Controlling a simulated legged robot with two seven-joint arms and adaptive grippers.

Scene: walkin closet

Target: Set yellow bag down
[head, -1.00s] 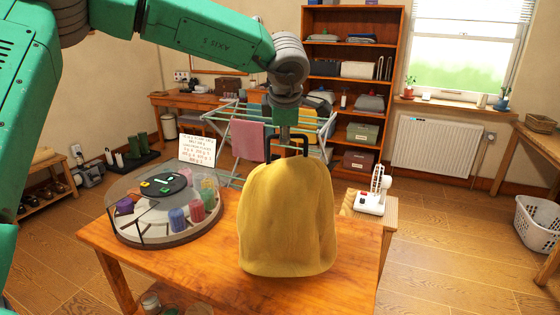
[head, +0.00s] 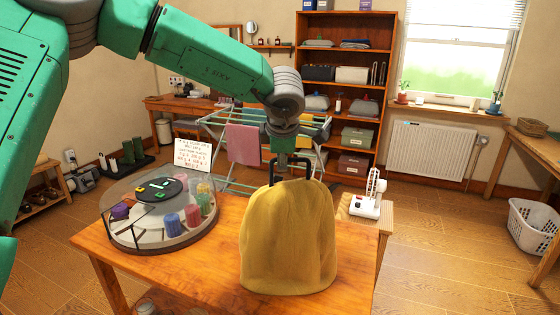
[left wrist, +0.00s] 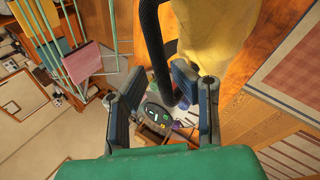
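The yellow bag (head: 288,240) stands upright over the wooden table (head: 215,262), near its front edge. Its underside appears to meet the tabletop, with no clear gap showing. My left gripper (head: 281,168) is directly above the bag, at its black handle (head: 302,160). In the left wrist view, my left gripper's fingers (left wrist: 160,88) stand apart, with the black handle (left wrist: 153,40) passing between them. The bag (left wrist: 212,35) fills the top right there. My right gripper is in neither view.
A round glass-covered tray (head: 160,215) with coloured spools stands left of the bag, with a written card (head: 190,160) behind. A white device (head: 370,200) is on a stand to the right. A drying rack (head: 245,150) stands behind. Some tabletop is bare around the bag.

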